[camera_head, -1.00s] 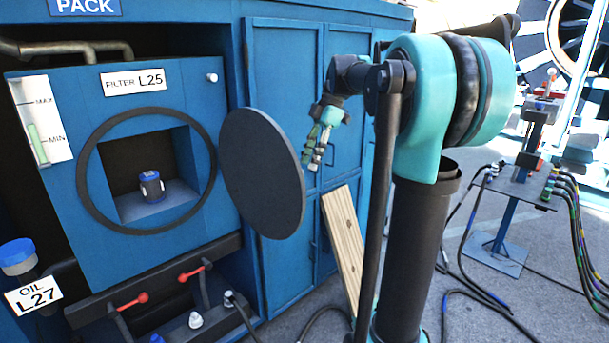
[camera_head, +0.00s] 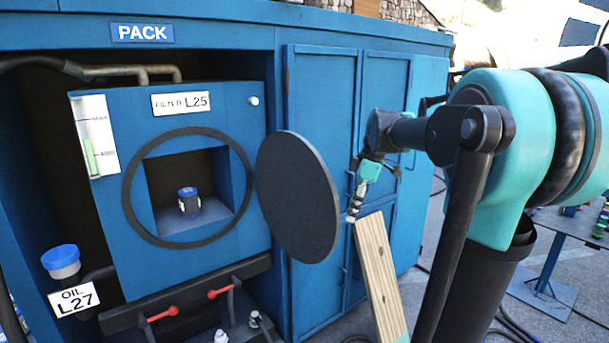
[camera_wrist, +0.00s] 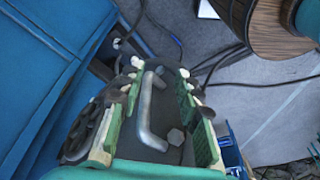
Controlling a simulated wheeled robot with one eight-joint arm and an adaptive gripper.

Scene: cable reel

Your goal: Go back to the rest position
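My gripper (camera_head: 353,207) hangs to the right of a round dark door (camera_head: 298,197), pointing down. In the wrist view my gripper (camera_wrist: 160,78) has its two green fingers spread apart, with beige tips. A grey metal handle (camera_wrist: 147,110) on a dark surface shows between the fingers; I cannot tell how far below them it lies. Nothing appears held. The door stands swung open beside the round opening of the blue filter housing (camera_head: 230,112). A dark canister with a blue top (camera_head: 189,203) sits inside the opening.
Blue cabinet doors (camera_head: 325,105) stand behind my arm. A wooden board (camera_head: 381,275) leans below my gripper.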

